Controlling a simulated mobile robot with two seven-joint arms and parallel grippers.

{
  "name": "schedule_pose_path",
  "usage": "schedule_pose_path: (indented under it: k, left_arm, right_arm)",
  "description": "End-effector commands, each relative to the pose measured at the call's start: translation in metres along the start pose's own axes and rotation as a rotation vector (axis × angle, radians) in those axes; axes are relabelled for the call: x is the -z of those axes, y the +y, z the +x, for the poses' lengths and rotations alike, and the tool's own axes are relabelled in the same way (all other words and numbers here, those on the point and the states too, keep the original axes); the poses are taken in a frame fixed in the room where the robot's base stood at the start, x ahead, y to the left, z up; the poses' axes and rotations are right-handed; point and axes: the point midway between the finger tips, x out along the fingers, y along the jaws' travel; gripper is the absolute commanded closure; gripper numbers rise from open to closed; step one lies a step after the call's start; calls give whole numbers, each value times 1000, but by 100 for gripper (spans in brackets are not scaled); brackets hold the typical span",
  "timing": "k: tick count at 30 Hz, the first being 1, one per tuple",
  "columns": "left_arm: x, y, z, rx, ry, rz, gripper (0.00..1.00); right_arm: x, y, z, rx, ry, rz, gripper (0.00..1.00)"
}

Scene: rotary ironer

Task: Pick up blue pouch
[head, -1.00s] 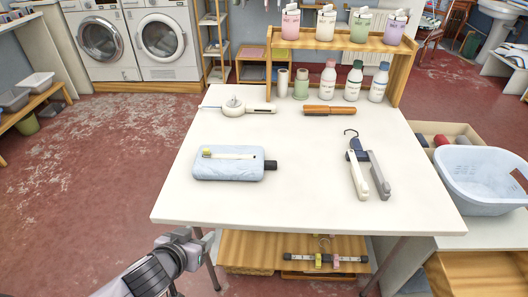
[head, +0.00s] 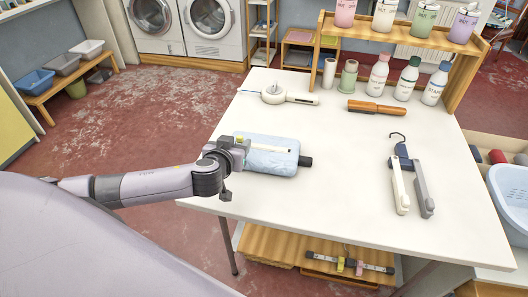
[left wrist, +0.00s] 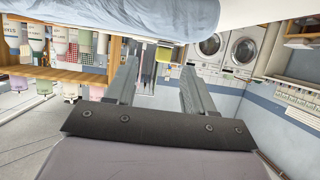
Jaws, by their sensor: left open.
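The light blue pouch (head: 272,160) lies on the white table near its left edge. A dark tab sticks out at its right end, and a pale stick (head: 270,150) with a yellow-green end lies on top. My left gripper (head: 233,168) is at the pouch's left end and hides part of it. In the left wrist view the fingers of my left gripper (left wrist: 160,85) are spread apart with nothing between them. The pouch (left wrist: 150,14) fills the top of that view, beyond the fingertips. Whether they touch it I cannot tell. My right gripper is not in view.
On the white table (head: 330,205) are a white round-headed tool (head: 280,95), an orange-brown handled tool (head: 377,107) and a grey-white clamp-like tool (head: 412,180). Several bottles (head: 406,78) stand by a wooden shelf at the back. The table's middle is clear.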

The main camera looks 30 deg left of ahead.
Motion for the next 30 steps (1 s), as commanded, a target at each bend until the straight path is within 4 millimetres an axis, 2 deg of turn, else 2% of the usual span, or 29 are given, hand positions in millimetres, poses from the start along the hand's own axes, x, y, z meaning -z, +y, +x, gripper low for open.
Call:
schedule_pose_path:
  k: [3, 9, 20, 24, 25, 30]
  left_arm:
    - [2, -4, 16, 2, 3, 1, 47]
    - [0, -4, 34, 0, 1, 0, 47]
    - [0, -4, 39, 0, 0, -1, 47]
    - [0, -4, 39, 0, -1, -1, 92]
    - [0, -4, 39, 0, -1, -1, 100]
    - [0, -4, 39, 0, 0, -1, 100]
  right_arm:
    - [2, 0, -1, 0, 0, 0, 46]
    - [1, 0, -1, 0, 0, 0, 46]
    - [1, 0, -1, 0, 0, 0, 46]
    - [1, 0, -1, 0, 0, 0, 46]
    - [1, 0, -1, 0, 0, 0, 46]
    - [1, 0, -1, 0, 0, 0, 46]
